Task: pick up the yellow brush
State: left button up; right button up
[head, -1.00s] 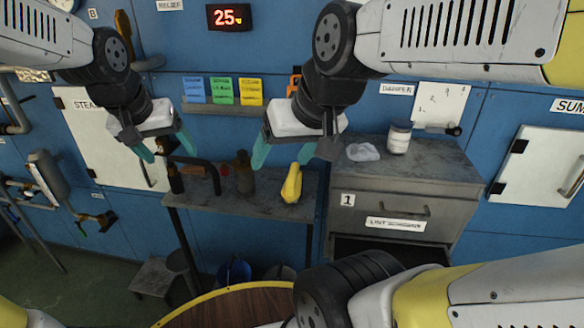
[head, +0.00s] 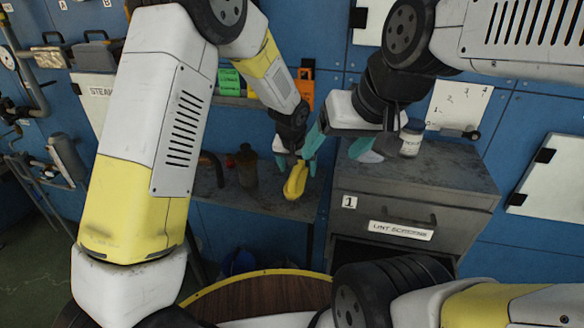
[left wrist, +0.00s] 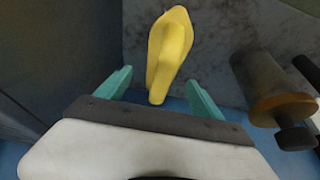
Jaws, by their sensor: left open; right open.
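The yellow brush (head: 296,180) lies on the grey shelf table against the blue wall. My left gripper (head: 297,166) is at the brush, its teal fingers open. In the left wrist view the brush (left wrist: 169,50) stands out ahead, its near end between the two open fingertips (left wrist: 157,88); I cannot tell whether either finger touches it. My right gripper (head: 338,150) is open and empty, to the right of the brush in the head view and in front of the cabinet's left side.
The drawer cabinet (head: 450,185) stands to the right, with a white jar (head: 411,140) and a pale cloth (head: 370,155) on top.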

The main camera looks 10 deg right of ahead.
pick_arm(q)
jog(key=x, duration=0.4)
jog(key=shift+w+a+f, duration=0.1)
jog(key=shift+w+f, duration=0.05)
jog(key=shift+f, duration=0.25)
grip_shut()
jog(key=shift+r, duration=0.15)
